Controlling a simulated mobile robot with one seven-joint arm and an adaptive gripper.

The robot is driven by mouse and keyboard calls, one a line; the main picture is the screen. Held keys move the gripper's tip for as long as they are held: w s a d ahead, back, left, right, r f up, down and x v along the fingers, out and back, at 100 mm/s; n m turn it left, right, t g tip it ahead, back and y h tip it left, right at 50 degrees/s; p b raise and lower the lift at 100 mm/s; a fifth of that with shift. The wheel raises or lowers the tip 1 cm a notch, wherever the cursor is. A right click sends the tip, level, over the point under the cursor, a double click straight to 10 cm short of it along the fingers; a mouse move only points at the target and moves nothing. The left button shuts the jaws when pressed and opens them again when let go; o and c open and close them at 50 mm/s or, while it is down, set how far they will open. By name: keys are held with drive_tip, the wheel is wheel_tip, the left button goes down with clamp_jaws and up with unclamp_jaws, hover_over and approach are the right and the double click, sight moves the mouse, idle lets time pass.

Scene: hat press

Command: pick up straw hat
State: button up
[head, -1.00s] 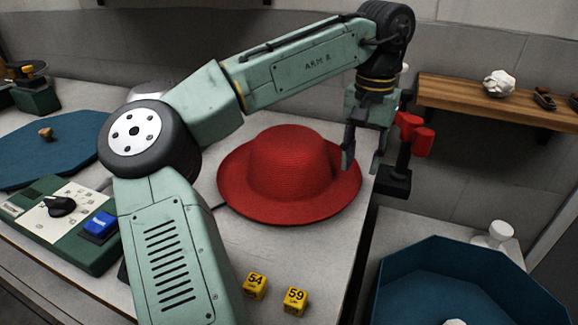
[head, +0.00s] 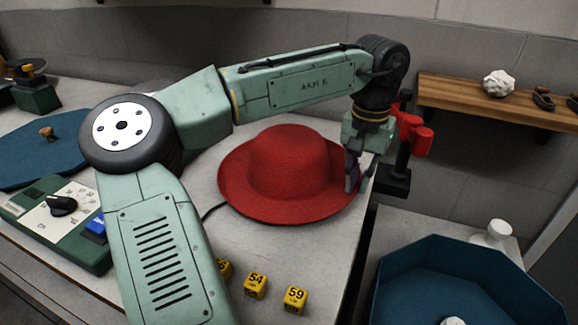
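The red straw hat (head: 287,165) sits on the grey worktop, crown up, brim lying around it. My gripper (head: 359,182) is at the right edge of the brim, pointing down. One dark finger shows in front of the brim's right edge, and the other finger is just to the right of it. The fingers appear to be on either side of the brim edge, but I cannot tell whether they touch it or have closed on it. The hat rests flat and does not look lifted or tilted.
A red-and-black clamp-like stand (head: 404,150) is close right of my gripper. Yellow numbered cubes (head: 255,286) lie in front. A blue octagonal bin (head: 470,280) is lower right. A green control box (head: 60,215) and blue lid (head: 40,150) are left. A wooden shelf (head: 450,97) is on the wall.

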clamp_jaws()
wheel_tip(320, 180, up, 10)
drive_tip(key=shift+b, duration=0.35)
drive_tip(key=shift+o, duration=0.2)
unclamp_jaws()
clamp_jaws()
idle(0.7)
drive_tip(key=shift+s+d, duration=0.1)
drive_tip(key=shift+s, duration=0.05)
